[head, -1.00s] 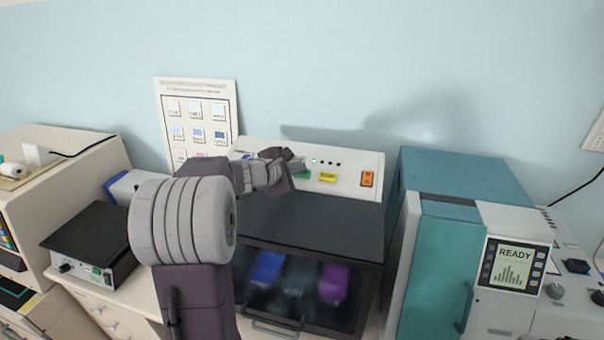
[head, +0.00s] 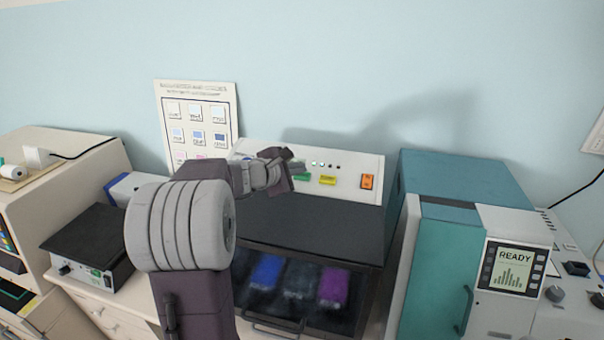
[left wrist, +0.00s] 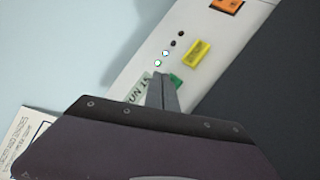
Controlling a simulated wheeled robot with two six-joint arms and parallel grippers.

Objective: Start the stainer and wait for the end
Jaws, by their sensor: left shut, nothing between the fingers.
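The stainer has a white control panel (head: 345,160) above a dark body with a see-through front door (head: 300,290). On the panel are a green button (head: 302,177), a yellow button (head: 327,180) and an orange switch (head: 367,181). In the row of small lights (head: 322,164), two are lit and the others dark. My left gripper (head: 296,168) is shut and empty, its tips at the green button. In the left wrist view the shut fingers (left wrist: 162,88) partly cover the green button (left wrist: 176,81) and a "RUN" label (left wrist: 138,90). I cannot tell if they touch the button. My right gripper is out of view.
Blue (head: 267,271) and purple (head: 333,287) items show behind the door. A teal machine with a "READY" screen (head: 515,268) stands close on the right. A small black-topped device (head: 90,240) is at left. A chart (head: 197,120) stands behind.

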